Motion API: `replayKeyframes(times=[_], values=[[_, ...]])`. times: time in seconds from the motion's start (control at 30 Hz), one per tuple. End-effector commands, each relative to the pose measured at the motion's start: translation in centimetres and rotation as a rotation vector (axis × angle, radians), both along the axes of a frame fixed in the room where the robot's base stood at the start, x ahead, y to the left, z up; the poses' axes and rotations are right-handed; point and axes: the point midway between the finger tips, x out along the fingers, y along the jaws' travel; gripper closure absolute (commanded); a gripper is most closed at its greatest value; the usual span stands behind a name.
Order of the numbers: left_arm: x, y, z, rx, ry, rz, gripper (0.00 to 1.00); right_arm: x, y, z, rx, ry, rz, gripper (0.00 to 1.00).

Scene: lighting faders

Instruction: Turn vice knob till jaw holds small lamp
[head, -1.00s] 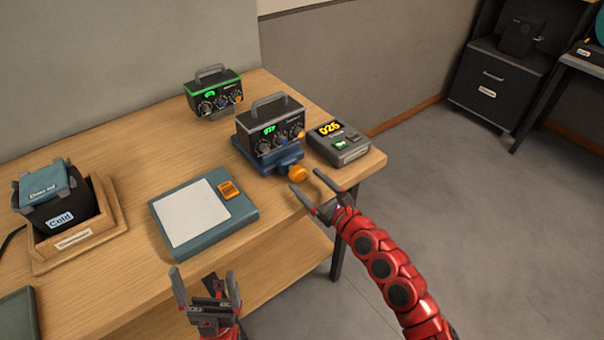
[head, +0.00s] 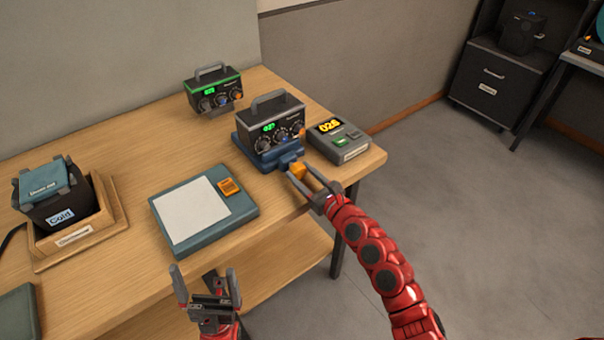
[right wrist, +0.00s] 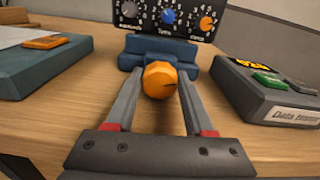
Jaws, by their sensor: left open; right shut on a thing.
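A blue vice (head: 243,150) stands near the right end of the table. A dark box with a handle, green display and dials (head: 270,127) sits in it; I see no separate lamp shape. Whether the jaw touches the box is hidden. The orange vice knob (head: 297,171) faces the table's front edge. My right gripper (head: 299,170) is shut on the knob, one finger on each side. In the right wrist view the knob (right wrist: 160,80) shows between the fingers, with the vice behind. My left gripper (head: 204,270) is open and empty before the table's front edge.
A device with a yellow display (head: 328,127) stands close right of the vice. A teal pad with a white plate (head: 193,210) lies to the left. A similar green-edged box (head: 213,90) stands behind. A wooden tray (head: 108,215) is far left.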

Motion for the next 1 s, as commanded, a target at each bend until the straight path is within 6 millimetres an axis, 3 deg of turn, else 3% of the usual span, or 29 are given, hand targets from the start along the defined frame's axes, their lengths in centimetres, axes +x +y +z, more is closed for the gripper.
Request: replayKeyframes(times=[0.37,1.0], values=[[0.0,0.0,0.6,0.000,0.000,0.000,0.00,0.0,0.0,0.1,0.044,0.033,0.000,1.00],[0.0,0.0,2.9,0.000,0.000,0.000,0.00,0.1,-0.2,0.0,0.395,0.290,-0.001,1.00]])
